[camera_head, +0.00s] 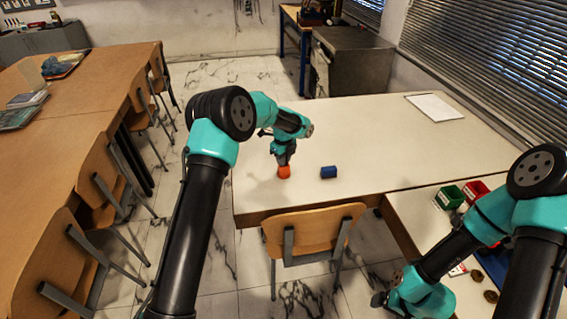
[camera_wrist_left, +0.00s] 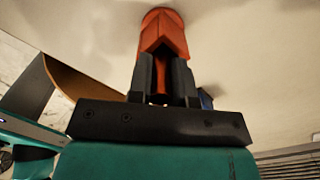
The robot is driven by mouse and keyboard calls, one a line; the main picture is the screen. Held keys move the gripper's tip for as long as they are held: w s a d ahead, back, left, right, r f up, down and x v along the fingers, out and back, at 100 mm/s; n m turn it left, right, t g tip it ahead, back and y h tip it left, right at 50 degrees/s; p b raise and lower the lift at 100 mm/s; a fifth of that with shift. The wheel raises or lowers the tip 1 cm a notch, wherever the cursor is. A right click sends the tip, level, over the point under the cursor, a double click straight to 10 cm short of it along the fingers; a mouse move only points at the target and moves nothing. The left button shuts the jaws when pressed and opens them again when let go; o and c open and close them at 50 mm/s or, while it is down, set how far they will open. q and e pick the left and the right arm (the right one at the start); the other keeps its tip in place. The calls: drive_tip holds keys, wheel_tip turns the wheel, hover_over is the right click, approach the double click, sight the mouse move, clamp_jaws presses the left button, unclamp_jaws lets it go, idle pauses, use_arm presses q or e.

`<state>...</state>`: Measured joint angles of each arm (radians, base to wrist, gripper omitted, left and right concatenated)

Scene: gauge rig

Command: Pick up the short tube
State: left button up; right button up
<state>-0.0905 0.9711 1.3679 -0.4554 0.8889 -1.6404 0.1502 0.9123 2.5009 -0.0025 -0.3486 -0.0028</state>
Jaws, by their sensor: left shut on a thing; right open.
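My left gripper (camera_head: 285,161) points down over the white table and is shut on an orange-red piece (camera_head: 284,172). In the left wrist view the fingers (camera_wrist_left: 164,85) close around this orange-red piece (camera_wrist_left: 163,35), with its rounded end beyond the fingertips. I cannot tell whether it touches the tabletop. A short blue cylinder (camera_head: 328,172) lies on its side on the table, just right of the left gripper. A bit of it shows behind the fingers in the left wrist view (camera_wrist_left: 205,99). My right gripper (camera_head: 379,299) is low at the bottom, open, partly hidden by its arm.
The white table (camera_head: 370,130) is mostly clear, with a white sheet (camera_head: 434,107) at its back right. A wooden chair (camera_head: 314,230) stands at its front edge. Green (camera_head: 449,197) and red (camera_head: 475,191) bins sit on the side table by my right arm.

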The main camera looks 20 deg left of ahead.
use_arm(q)
clamp_jaws()
wheel_tip(320, 180, up, 10)
idle(0.5)
idle(0.6)
